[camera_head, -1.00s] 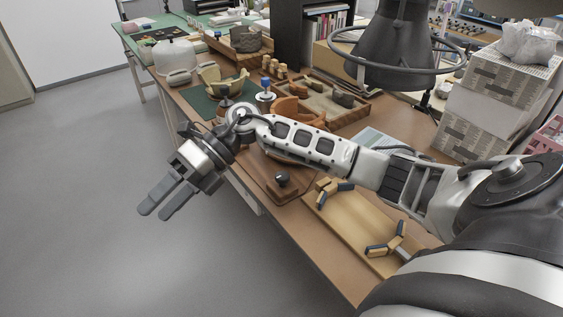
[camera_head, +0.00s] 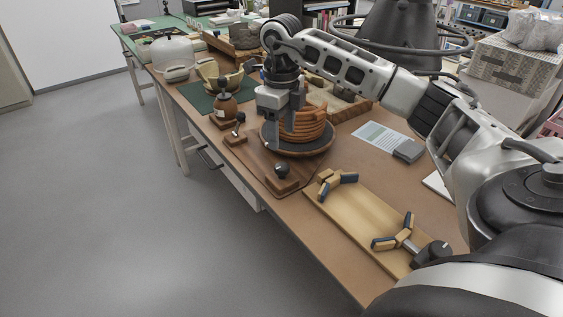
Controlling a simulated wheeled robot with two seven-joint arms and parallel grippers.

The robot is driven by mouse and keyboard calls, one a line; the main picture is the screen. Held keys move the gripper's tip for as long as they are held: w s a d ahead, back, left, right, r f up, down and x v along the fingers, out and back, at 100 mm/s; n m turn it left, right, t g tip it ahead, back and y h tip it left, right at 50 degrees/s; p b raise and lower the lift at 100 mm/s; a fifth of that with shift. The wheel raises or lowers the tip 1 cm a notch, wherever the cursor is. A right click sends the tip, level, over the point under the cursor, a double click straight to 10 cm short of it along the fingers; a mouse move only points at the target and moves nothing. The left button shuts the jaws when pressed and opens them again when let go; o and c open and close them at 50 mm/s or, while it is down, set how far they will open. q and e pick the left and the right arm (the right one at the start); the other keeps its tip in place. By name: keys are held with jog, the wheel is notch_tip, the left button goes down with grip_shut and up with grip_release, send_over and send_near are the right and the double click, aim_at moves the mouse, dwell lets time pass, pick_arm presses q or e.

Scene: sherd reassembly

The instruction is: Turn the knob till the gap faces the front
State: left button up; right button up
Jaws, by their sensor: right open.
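A brown, ribbed clay vessel (camera_head: 312,127) stands on a round dark turntable (camera_head: 318,150), set on a wooden base (camera_head: 258,160). My right gripper (camera_head: 289,122) points down at the left side of the vessel, above the turntable. Its jaws are open, and its fingers cover part of the vessel. It is behind the knob in the picture and apart from it. I cannot make out a gap in the vessel wall from here. My left gripper is not in view.
A wooden tray (camera_head: 362,222) with padded wooden clamps lies to the right of the base. A pale sheet (camera_head: 377,136) and grey block (camera_head: 408,151) lie behind the tray.

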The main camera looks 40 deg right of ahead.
aim_at(282, 166)
notch_tip(282, 166, down, 9)
jog(key=shift+r, duration=0.1)
dwell(0.3)
jog(key=c, duration=1)
